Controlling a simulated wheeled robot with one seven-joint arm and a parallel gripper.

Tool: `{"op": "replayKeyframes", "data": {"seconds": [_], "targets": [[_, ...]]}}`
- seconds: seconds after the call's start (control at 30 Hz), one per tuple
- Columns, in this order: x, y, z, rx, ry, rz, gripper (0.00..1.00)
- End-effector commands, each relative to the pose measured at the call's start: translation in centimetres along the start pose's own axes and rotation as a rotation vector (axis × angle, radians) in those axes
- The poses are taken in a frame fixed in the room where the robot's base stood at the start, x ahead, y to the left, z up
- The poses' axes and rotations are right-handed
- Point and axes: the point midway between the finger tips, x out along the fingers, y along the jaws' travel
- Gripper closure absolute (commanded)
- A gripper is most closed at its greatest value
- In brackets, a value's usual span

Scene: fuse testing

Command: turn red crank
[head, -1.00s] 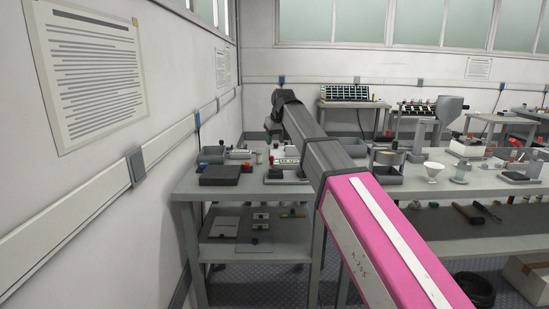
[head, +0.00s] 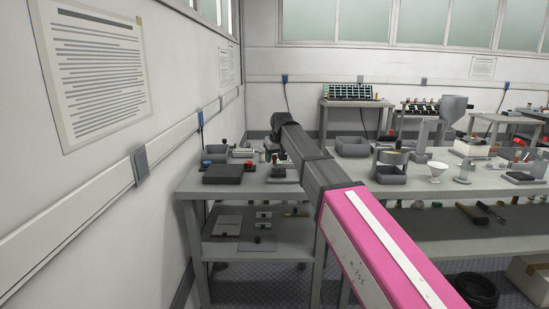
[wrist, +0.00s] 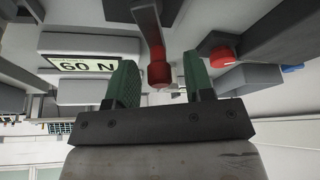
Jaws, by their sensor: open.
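The red crank handle (wrist: 159,73) hangs at the end of a grey bar in the wrist view, which looks upside down. My gripper (wrist: 160,64) is open, with one green finger on each side of the red handle. Gaps show between the handle and both fingers, so I see no grip on it. In the head view my gripper (head: 278,152) is low over the left bench, and the crank is too small and covered there to make out clearly.
A second red knob (wrist: 222,55) on a dark block is close to the right finger. A label panel reading "60 N" (wrist: 88,65) is left of the fingers. A dark box (head: 222,174) stands on the bench (head: 192,187) near the wall.

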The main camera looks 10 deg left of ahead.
Motion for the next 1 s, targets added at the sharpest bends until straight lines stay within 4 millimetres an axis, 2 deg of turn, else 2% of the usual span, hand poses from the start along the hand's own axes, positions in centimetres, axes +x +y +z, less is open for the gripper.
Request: {"op": "replayKeyframes", "data": {"seconds": [0.03, 0.17, 0.2, 0.63, 1.0], "targets": [[0.0, 0.0, 0.0, 0.0, 0.0, 0.0, 0.52], [0.0, 0.0, 0.0, 0.0, 0.0, 0.0, 0.94], [0.0, 0.0, 0.0, 0.0, 0.0, 0.0, 1.0], [-0.1, -0.3, 0.0, -0.062, -0.001, -0.027, 1.0], [-0.1, -1.4, 0.2, -0.327, 0.0, -0.136, 1.0]]}}
